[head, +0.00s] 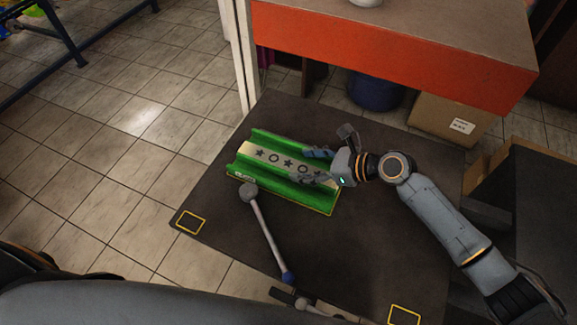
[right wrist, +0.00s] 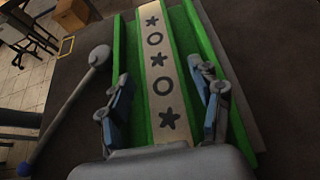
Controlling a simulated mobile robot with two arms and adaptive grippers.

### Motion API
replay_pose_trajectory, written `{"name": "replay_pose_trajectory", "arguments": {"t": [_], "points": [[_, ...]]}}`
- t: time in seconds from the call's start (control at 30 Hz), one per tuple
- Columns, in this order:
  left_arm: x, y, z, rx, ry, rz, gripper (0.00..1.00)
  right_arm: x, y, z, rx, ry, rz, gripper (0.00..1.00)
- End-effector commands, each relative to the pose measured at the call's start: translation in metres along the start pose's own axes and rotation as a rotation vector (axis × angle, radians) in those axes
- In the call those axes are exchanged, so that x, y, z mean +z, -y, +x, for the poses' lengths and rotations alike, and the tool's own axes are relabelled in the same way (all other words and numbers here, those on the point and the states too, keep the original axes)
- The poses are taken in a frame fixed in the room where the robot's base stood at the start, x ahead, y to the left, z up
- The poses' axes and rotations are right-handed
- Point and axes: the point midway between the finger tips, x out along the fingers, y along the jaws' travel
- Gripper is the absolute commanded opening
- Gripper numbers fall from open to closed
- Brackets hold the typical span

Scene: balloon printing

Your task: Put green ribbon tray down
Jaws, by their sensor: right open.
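The green ribbon tray (head: 262,182) lies on the dark table, long and channelled, with a pale ribbon (head: 273,157) printed with dark stars and rings along its middle. My right gripper (head: 311,164) is over the tray's right part, its fingers spread apart. In the right wrist view the open fingers (right wrist: 164,108) stand on either side of the ribbon (right wrist: 154,58), over the green tray (right wrist: 187,45). Whether the fingertips touch the tray cannot be told. My left gripper does not show.
The dark table (head: 350,250) has yellow-outlined squares near its front corners. A lever with a grey ball end (head: 249,194) and blue end (head: 288,277) is beside the tray's front edge. An orange counter (head: 390,55) and cardboard box (head: 452,122) are behind. Bare tabletop lies in front.

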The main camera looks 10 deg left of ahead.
Motion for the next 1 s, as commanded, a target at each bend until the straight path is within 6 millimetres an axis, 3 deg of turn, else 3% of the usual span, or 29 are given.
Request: {"name": "replay_pose_trajectory", "arguments": {"t": [0.23, 0.53, 0.8, 0.87, 1.0], "points": [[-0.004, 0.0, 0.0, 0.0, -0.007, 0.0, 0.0, -0.004, -0.001, 0.036, 0.002, 0.001, 0.0, 0.64], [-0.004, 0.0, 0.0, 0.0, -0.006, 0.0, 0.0, -0.004, -0.001, 0.041, 0.001, 0.0, -0.001, 0.64], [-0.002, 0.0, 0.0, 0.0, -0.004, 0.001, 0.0, -0.004, -0.001, 0.041, 0.001, 0.0, -0.001, 0.11], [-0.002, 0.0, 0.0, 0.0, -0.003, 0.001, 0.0, -0.003, -0.001, 0.041, 0.0, 0.002, -0.001, 0.02], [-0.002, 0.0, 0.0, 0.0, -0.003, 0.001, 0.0, -0.003, -0.001, 0.041, 0.0, 0.002, -0.001, 0.02]]}}
